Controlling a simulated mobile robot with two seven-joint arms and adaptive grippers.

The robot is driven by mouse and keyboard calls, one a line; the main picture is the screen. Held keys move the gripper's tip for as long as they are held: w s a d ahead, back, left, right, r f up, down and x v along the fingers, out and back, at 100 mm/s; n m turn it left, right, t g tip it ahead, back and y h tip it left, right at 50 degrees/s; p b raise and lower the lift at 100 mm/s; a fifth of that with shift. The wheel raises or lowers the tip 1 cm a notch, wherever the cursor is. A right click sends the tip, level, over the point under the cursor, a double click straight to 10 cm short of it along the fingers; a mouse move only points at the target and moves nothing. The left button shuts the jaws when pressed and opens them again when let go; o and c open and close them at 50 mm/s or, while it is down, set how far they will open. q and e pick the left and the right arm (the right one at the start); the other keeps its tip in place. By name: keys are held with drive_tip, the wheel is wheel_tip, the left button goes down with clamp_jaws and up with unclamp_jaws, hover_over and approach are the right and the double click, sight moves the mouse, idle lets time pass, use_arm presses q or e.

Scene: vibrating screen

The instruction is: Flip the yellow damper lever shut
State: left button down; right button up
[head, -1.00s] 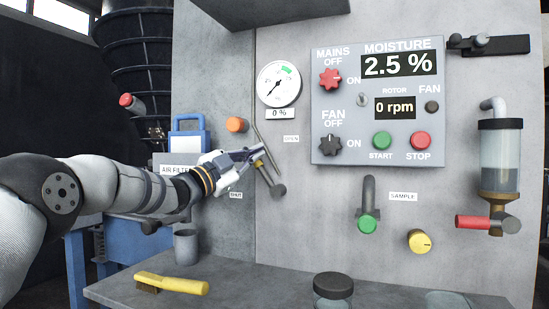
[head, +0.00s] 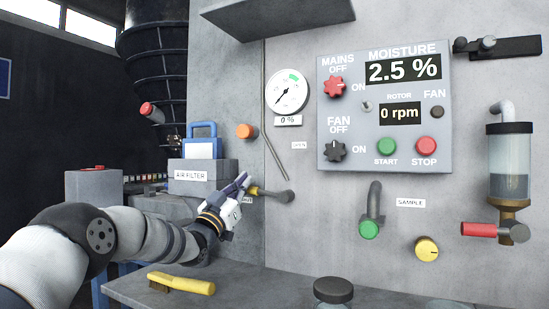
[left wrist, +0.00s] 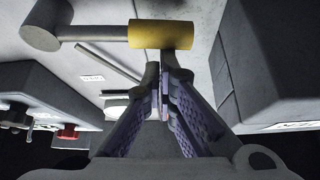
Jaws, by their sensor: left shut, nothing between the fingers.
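The damper lever lies nearly level on the grey panel, its grey pivot end (head: 287,197) at right and its yellow grip (head: 255,191) pointing left, beside a partly covered label ending in "UT". An "OPEN" label (head: 299,145) sits higher up. My left gripper (head: 243,181) is shut and empty at the grip's left end, partly covering it. In the left wrist view the yellow grip (left wrist: 160,34) lies just beyond the closed fingertips (left wrist: 160,72); whether they touch cannot be told. My right gripper is not in view.
An orange knob (head: 246,131) and a gauge (head: 287,90) are above the lever. A control panel (head: 340,160) and a green-ended sample spout (head: 369,229) are to the right. A yellow brush (head: 181,283) lies on the bench below; an air filter box (head: 203,176) stands behind the arm.

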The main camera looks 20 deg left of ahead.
use_arm(q)
drive_tip(key=shift+a+f, duration=0.1)
drive_tip(key=shift+f, duration=0.45)
wheel_tip(320, 180, up, 6)
drive_tip(key=s+p, duration=0.2)
drive_tip(key=s+f+p, duration=0.1)
drive_tip(key=s+f, duration=0.6)
drive_tip(key=shift+s+a+f+p, duration=0.15)
drive_tip(key=shift+s+p, duration=0.05)
drive_tip(key=shift+p, duration=0.2)
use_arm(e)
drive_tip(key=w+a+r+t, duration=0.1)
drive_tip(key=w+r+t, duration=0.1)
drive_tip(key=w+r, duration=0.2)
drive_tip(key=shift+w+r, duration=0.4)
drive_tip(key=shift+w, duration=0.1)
